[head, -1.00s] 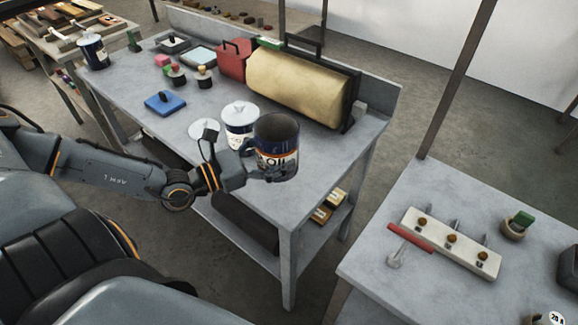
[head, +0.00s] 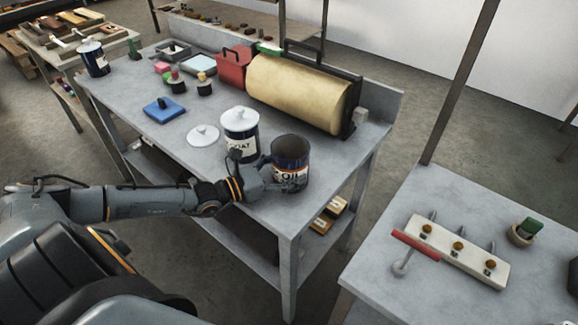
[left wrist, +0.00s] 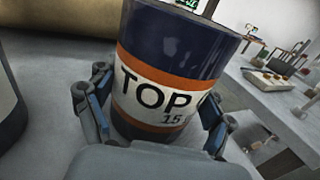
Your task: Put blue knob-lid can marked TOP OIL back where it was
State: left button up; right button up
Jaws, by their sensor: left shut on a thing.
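The blue can marked TOP OIL (head: 290,157) is upright at the right front part of the grey workbench, with its dark top showing and no lid on it. In the left wrist view the can (left wrist: 165,75) stands between the two fingers, its label facing me. My left gripper (head: 285,186) is shut on the lower part of the can; it also shows in the left wrist view (left wrist: 155,120). The can appears at or just above the bench top; contact is hard to tell. A white round knob lid (head: 203,134) lies on the bench to the left. My right gripper is not in view.
A white-lidded can marked COAT (head: 240,135) stands close behind and left of the held can. A big yellow roll (head: 295,90) lies behind. A blue block with a knob (head: 164,109) is farther left. A second bench (head: 375,255) stands at right.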

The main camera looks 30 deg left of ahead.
pick_arm(q)
jog(key=shift+r, duration=0.1)
jog(key=o, duration=1.5)
jog(key=shift+s, duration=0.1)
jog(key=v, duration=1.2)
